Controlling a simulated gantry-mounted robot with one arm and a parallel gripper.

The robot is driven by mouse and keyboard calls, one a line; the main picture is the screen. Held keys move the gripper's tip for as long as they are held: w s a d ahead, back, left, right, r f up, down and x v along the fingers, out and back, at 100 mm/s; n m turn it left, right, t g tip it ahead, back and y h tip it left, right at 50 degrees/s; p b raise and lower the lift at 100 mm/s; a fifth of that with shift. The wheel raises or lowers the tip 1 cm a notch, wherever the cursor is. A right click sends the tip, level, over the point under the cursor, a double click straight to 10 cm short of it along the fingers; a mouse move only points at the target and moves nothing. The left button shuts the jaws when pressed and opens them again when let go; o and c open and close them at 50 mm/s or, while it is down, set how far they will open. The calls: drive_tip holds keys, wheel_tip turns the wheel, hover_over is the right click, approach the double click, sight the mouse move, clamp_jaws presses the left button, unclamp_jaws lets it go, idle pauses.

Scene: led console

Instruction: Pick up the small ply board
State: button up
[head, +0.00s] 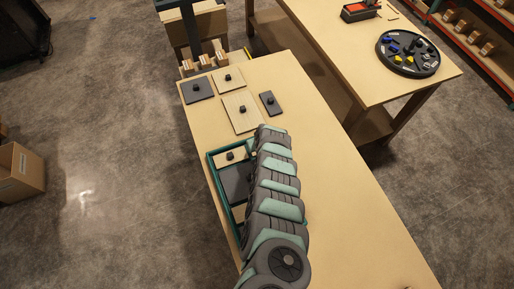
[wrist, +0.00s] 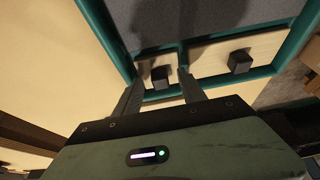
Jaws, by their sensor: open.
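In the wrist view, a small ply board (wrist: 153,59) with a black square knob (wrist: 161,77) lies in a teal-edged compartment. My gripper (wrist: 161,80) is open, and its two fingers appear on either side of this knob. I cannot tell whether they touch it. A similar ply board (wrist: 211,61) with a knob (wrist: 240,61) lies in the compartment to the right; it also shows in the head view (head: 224,158). In the head view my arm hides my gripper and the board below it.
The teal tray (head: 212,169) also holds a dark board (head: 232,184). Behind it on the table (head: 330,190) lie a dark board (head: 194,91), ply boards (head: 221,80) (head: 234,106) and a small dark board (head: 270,107). The table right of my arm is clear.

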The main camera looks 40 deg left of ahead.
drive_tip(key=shift+c, duration=0.3)
clamp_jaws()
drive_tip(key=shift+r, duration=0.1)
idle(0.4)
